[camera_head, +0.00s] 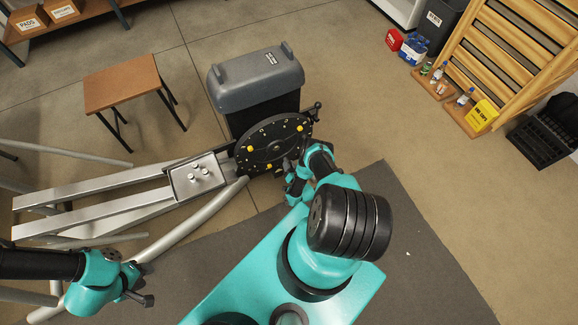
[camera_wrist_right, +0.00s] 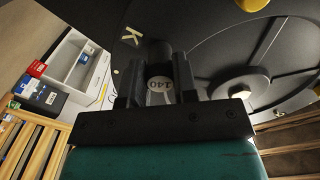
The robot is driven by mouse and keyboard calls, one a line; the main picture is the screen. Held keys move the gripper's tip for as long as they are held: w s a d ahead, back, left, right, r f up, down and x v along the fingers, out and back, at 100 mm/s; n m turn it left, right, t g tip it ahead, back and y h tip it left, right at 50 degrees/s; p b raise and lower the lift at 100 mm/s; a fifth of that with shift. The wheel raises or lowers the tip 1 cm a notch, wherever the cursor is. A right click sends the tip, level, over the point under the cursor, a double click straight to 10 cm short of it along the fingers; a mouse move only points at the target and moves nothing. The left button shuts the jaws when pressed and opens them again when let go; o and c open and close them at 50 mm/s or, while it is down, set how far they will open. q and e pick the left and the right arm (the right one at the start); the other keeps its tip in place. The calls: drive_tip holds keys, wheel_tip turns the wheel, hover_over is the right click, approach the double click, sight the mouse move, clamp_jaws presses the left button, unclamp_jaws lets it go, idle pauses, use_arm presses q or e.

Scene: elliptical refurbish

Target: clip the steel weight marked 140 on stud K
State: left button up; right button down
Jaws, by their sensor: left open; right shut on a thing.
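The steel weight marked 140 (camera_wrist_right: 160,90) sits between the fingers of my right gripper (camera_wrist_right: 155,85), which is shut on it. In the head view my right gripper (camera_head: 297,172) is at the lower right edge of the disc (camera_head: 268,152), and the weight is not distinguishable there. My left gripper (camera_head: 140,287) is open and empty at the lower left, away from the disc.
The disc belongs to a machine with a grey housing (camera_head: 256,78) and yellow knobs. A metal plate with several pale cylinders (camera_head: 200,172) lies left of the disc. Silver rails (camera_head: 100,205) run to the left. A wooden stool (camera_head: 122,82) stands behind.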

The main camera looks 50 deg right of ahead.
drive_tip(key=c, duration=0.8)
unclamp_jaws()
drive_tip(key=v, duration=1.7)
drive_tip(key=shift+r, duration=0.1)
